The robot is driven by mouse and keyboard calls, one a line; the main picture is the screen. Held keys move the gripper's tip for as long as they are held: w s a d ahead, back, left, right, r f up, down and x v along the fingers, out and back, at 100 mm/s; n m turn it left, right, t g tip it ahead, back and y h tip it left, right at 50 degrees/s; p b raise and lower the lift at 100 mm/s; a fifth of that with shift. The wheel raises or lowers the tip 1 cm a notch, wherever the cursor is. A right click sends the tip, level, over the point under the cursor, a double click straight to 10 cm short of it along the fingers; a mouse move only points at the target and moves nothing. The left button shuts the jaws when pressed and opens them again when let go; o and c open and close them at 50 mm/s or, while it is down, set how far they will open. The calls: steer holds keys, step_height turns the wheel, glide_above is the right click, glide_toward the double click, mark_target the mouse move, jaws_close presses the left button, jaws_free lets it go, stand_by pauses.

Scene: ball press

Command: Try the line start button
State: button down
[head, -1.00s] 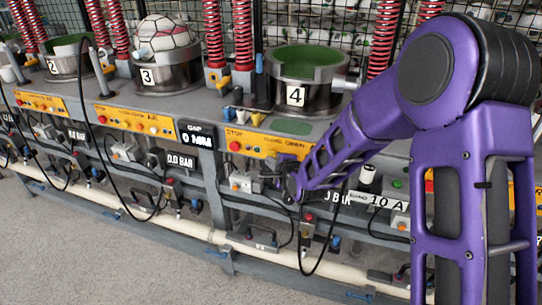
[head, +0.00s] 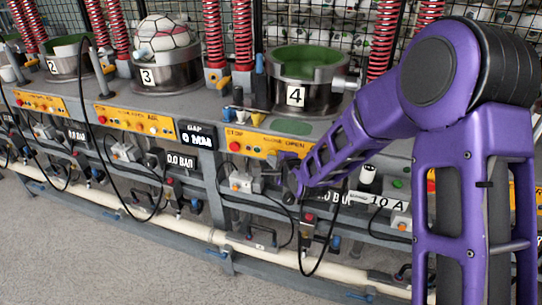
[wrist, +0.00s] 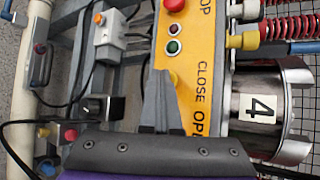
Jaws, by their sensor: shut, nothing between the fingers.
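A yellow control panel (wrist: 185,85) in the wrist view carries a large red button (wrist: 173,5), a small red button (wrist: 174,29), a green button (wrist: 173,47) and a yellow button (wrist: 170,75) partly behind my fingers. The words CLOSE and OPEN are on it. My gripper (wrist: 158,73) is shut and empty, its fingertips in front of this panel; contact cannot be told. In the head view the same panel (head: 252,143) is below press 4, partly hidden by my purple arm. No label reading line start is legible. A separate green button (head: 397,184) shows right of my forearm.
Press cup 4 (head: 325,90) stands above the panel, and press cup 3 (head: 165,75) holds a ball (head: 163,38). A grey box with an orange button (wrist: 108,35) and black hoses lie beside the panel. A cream pipe (head: 190,225) runs low along the bench.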

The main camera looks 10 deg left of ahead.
steer(key=shift+s, duration=0.85)
steer(key=s, duration=0.5)
steer(key=shift+a, duration=0.2)
stand_by(0.5)
